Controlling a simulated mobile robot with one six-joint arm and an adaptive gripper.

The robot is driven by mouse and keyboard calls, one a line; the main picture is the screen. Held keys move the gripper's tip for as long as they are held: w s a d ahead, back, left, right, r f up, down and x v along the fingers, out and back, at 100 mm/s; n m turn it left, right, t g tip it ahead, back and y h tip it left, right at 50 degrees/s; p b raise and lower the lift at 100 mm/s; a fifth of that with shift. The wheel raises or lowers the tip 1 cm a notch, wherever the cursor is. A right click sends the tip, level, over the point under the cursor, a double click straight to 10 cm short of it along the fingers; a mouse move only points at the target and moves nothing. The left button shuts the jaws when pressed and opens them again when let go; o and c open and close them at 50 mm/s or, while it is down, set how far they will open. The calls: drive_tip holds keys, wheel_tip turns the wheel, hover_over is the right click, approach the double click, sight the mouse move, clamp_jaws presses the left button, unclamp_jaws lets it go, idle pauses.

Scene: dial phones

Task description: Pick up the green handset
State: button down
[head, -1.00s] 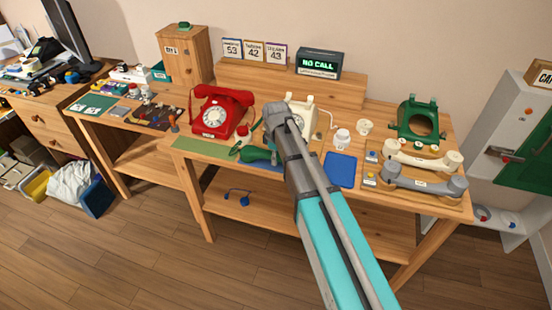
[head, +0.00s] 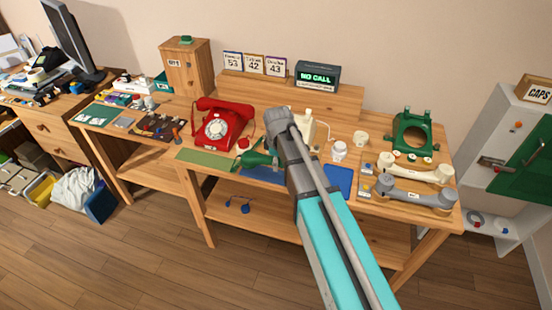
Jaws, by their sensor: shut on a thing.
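The green handset (head: 257,159) is at the front of the workbench, just left of my arm, over the edge of a blue mat (head: 262,176). My gripper (head: 268,147) is at the handset, mostly hidden behind my wrist, and is shut on it. The fingertips are not clearly seen, and I cannot tell whether the handset is clear of the bench. The green phone body (head: 413,133) stands at the back right without a handset.
A red phone (head: 222,123) stands left of my gripper, behind a green mat (head: 206,160). A cream phone (head: 304,120) is partly hidden behind my arm. Cream (head: 415,172) and grey (head: 415,193) handsets lie at the right. A wooden shelf (head: 290,97) runs along the back.

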drive_tip(key=s+d+r+p, duration=0.2)
drive_tip(key=s+r+p, duration=0.3)
drive_tip(key=s, duration=0.6)
drive_tip(key=shift+d+r+p, duration=0.25)
drive_tip(key=shift+r+p, duration=0.1)
drive_tip(key=shift+r, duration=0.45)
